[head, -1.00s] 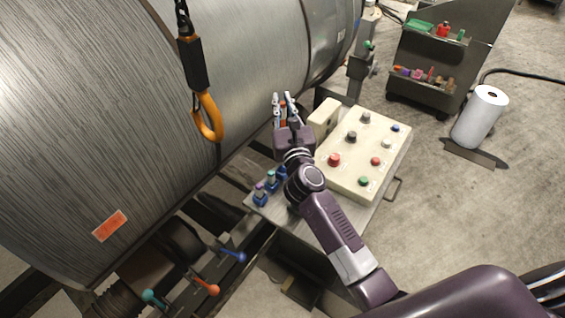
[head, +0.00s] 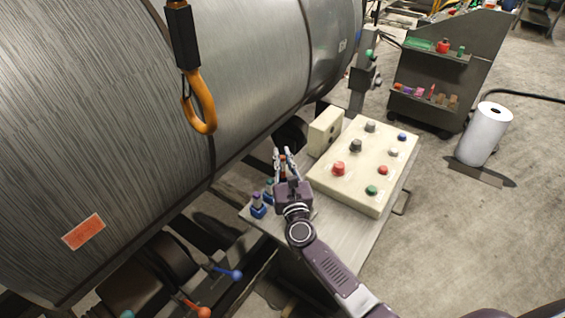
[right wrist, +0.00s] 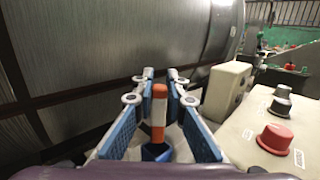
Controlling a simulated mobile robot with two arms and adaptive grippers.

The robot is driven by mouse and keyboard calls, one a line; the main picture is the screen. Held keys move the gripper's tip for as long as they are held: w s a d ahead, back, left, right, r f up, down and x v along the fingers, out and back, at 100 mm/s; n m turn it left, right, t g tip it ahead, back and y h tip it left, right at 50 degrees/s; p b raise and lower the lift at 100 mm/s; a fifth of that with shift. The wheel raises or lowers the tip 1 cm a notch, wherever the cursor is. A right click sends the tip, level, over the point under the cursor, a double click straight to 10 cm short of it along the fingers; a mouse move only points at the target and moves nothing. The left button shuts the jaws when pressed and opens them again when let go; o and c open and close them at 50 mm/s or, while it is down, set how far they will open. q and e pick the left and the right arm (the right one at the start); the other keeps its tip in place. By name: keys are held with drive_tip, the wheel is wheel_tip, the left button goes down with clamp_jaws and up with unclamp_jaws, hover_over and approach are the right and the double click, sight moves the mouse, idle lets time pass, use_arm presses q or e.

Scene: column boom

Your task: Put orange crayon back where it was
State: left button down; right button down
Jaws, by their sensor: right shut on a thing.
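The orange crayon (right wrist: 159,112), with a white band, stands upright between the blue-padded fingers of my right gripper (right wrist: 158,78) in the right wrist view. The fingers are shut on it. Its lower end meets a blue holder (right wrist: 156,151); I cannot tell how deep it sits. In the head view, my right gripper (head: 282,154) is over the back left of the metal stand (head: 345,235), and the crayon is mostly hidden. Two other blue holders, the nearer one (head: 258,210) and the one behind it (head: 268,193), hold crayons. My left gripper is not in view.
A cream control box (head: 350,190) with several knobs stands right of the gripper, with a small cream box (head: 325,130) behind it. A large metal roll (head: 110,120) fills the left. An orange hook (head: 200,105) hangs in front of it.

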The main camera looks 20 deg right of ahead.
drive_tip(key=shift+f, duration=0.25)
drive_tip(key=shift+f+b, duration=0.35)
drive_tip(key=shift+b, duration=0.05)
drive_tip(key=c, duration=1.9)
unclamp_jaws()
drive_tip(key=shift+c, duration=0.2)
